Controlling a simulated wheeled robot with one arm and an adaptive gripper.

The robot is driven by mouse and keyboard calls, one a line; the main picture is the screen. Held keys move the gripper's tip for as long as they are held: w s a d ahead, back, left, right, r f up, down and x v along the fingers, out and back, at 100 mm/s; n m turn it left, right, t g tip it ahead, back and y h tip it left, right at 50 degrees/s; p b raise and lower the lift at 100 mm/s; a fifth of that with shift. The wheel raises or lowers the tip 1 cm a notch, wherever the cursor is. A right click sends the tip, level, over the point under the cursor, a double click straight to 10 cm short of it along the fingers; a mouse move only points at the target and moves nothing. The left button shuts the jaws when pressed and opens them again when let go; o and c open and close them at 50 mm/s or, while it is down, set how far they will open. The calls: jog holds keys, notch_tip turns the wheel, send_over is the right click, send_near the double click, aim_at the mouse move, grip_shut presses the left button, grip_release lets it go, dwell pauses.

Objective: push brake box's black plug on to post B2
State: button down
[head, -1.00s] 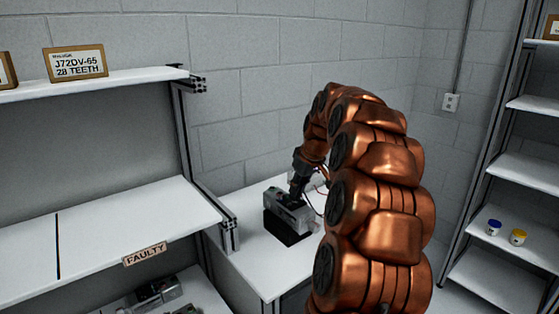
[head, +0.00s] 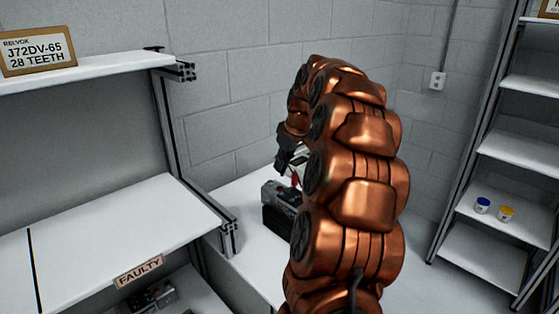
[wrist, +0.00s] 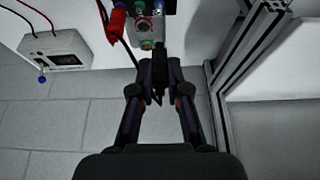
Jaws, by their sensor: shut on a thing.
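My gripper (wrist: 158,76) is shut on a small black plug (wrist: 158,92), mostly hidden between the fingers, with a black lead running up from it. Beyond the fingertips in the wrist view is a device with coloured posts (wrist: 146,45), green, red and blue, cut off by the top edge. A red plug (wrist: 117,22) is beside the posts. The white box with red and black wires, likely the brake box (wrist: 57,52), is at upper left. In the head view my gripper (head: 284,160) is above the grey device (head: 272,196). Post labels are not readable.
The device stands on a white bench (head: 240,195) against a block wall. A metal shelf post (wrist: 225,125) is close on the right in the wrist view. The shelf marked FAULTY (head: 139,272) is at left; another rack (head: 490,210) with two small pots is at right.

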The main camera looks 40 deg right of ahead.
aim_at(284, 170)
jog(key=shift+f, duration=1.9)
jog(key=shift+f+b, duration=0.95)
jog(key=shift+f, duration=0.4)
jog(key=shift+s+b, duration=0.15)
jog(key=shift+b, duration=1)
jog(key=shift+f, duration=0.2)
jog(key=c, duration=1.1)
grip_release()
jog(key=shift+o, duration=0.2)
jog(key=shift+r, duration=0.15)
